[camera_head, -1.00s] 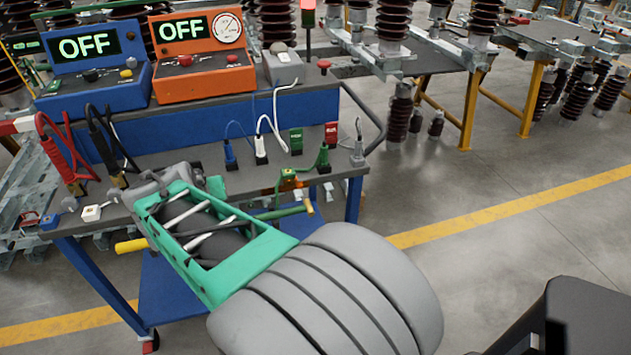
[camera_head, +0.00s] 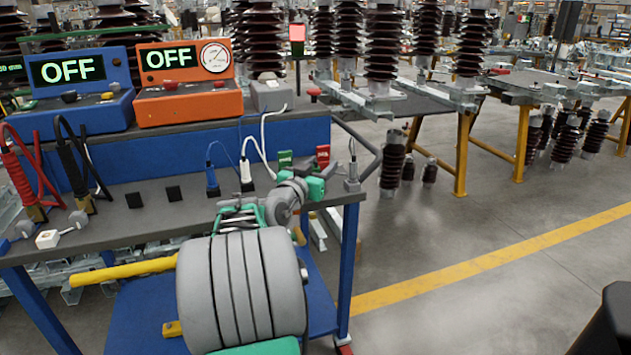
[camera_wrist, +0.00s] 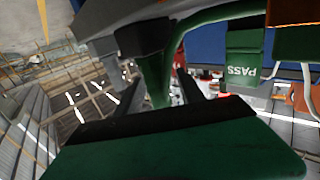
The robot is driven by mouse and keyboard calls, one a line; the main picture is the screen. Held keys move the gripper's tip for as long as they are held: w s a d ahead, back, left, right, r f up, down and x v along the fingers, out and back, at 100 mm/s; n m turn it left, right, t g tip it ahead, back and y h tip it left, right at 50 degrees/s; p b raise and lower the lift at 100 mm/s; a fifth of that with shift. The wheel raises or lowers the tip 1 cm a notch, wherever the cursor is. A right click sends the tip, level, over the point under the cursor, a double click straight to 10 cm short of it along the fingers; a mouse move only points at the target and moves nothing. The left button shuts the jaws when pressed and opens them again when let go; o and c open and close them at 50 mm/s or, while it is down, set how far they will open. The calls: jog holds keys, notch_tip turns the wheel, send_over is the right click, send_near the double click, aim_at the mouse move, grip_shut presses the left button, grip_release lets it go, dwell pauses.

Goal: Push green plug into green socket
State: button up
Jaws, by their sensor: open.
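My gripper (camera_head: 316,187) is over the right end of the bench, below the red FAIL box, with its fingers hard to make out in the head view. In the wrist view a green plug with a dark top (camera_wrist: 154,88) stands close in front of my open gripper, between what look like the dark fingers. A green cable (camera_wrist: 185,35) curves away from it to the upper right. I cannot tell whether the plug is seated in a socket. The green socket is not visible; my wrist covers that part of the bench in the head view.
A blue plug (camera_head: 212,182) and a white plug (camera_head: 247,176) stand in the bench. The green PASS box (camera_head: 285,158) and red FAIL box (camera_head: 322,155) are behind my gripper. A grey connector (camera_head: 352,178) stands to the right. Two black sockets (camera_head: 174,193) are left.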

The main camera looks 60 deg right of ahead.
grip_shut()
dwell(0.4)
